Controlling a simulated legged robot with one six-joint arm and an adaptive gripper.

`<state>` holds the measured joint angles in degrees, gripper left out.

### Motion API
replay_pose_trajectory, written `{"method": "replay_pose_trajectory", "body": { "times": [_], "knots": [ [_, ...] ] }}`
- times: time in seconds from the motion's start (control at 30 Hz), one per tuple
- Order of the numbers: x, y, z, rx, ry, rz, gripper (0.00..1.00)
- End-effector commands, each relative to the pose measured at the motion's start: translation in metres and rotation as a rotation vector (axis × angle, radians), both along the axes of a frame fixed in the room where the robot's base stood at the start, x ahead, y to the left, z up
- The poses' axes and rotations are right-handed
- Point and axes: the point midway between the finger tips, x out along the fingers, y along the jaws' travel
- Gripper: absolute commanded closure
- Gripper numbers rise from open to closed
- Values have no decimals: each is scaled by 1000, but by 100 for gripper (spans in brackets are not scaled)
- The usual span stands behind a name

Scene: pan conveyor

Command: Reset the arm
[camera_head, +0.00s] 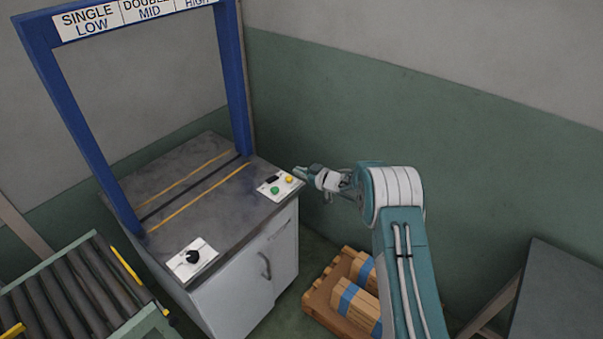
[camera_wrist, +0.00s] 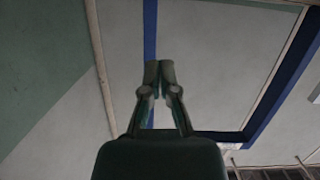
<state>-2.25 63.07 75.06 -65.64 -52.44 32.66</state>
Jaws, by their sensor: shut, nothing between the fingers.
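My arm rises from the lower right of the head view and bends left at a white-banded joint.
A blue frame (camera_head: 235,80) with signs stands on the grey workbench (camera_head: 222,205). A knob panel (camera_head: 192,259) is at its front. A roller conveyor (camera_head: 60,305) lies lower left. A wooden pallet (camera_head: 318,298) with boxes is below my arm. A dark table (camera_head: 562,290) stands right.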

Motion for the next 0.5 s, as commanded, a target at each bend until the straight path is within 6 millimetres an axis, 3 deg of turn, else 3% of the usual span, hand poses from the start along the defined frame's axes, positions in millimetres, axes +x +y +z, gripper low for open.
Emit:
{"method": "replay_pose_trajectory", "body": {
  "times": [0.5],
  "knots": [
    [-8,-6,2,-6,0,2,100]
  ]
}}
